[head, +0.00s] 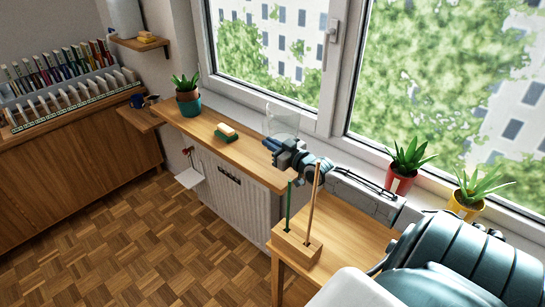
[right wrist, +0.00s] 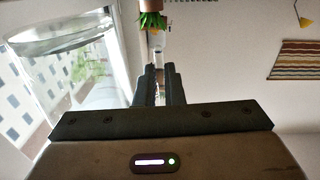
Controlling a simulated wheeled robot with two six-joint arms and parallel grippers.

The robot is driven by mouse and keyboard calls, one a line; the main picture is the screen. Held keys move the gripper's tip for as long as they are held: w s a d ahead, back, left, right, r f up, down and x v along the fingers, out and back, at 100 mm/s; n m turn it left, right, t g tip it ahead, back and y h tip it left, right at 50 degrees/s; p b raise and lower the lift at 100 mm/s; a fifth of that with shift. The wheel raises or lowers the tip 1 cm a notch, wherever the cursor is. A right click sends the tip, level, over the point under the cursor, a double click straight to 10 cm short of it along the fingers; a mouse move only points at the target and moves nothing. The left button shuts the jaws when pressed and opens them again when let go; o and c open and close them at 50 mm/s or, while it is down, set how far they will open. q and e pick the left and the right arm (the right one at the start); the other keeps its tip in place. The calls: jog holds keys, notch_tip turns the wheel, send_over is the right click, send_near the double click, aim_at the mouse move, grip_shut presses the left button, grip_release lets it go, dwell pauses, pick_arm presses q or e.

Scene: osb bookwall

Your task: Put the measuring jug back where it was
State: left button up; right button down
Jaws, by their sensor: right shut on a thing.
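The measuring jug (head: 283,117) is clear and see-through. In the head view it stands out against the window, just behind my right gripper (head: 271,146), near the right end of the wooden sill board (head: 235,153). In the right wrist view the clear jug (right wrist: 70,42) fills the upper left, beside the dark fingers (right wrist: 160,86). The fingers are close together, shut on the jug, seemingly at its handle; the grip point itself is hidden. I cannot tell whether the jug's base touches the board. My left gripper is not in view.
A sponge (head: 226,132) lies on the board, and a plant in a teal pot (head: 188,102) stands at its left. A wooden block with two upright sticks (head: 297,247) stands on the nearer table. Plants in red (head: 401,183) and yellow (head: 465,207) pots stand right.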

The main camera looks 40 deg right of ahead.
notch_tip(320, 180, down, 4)
jog(key=shift+w+r+b, duration=0.1)
jog(key=shift+r+b, duration=0.1)
jog(key=shift+b, duration=0.9)
notch_tip(320, 180, down, 3)
jog(key=b, duration=0.3)
jog(key=shift+r, duration=0.15)
jog(key=shift+f, duration=0.25)
jog(key=c, duration=1.5)
grip_release()
jog(key=shift+c, duration=0.2)
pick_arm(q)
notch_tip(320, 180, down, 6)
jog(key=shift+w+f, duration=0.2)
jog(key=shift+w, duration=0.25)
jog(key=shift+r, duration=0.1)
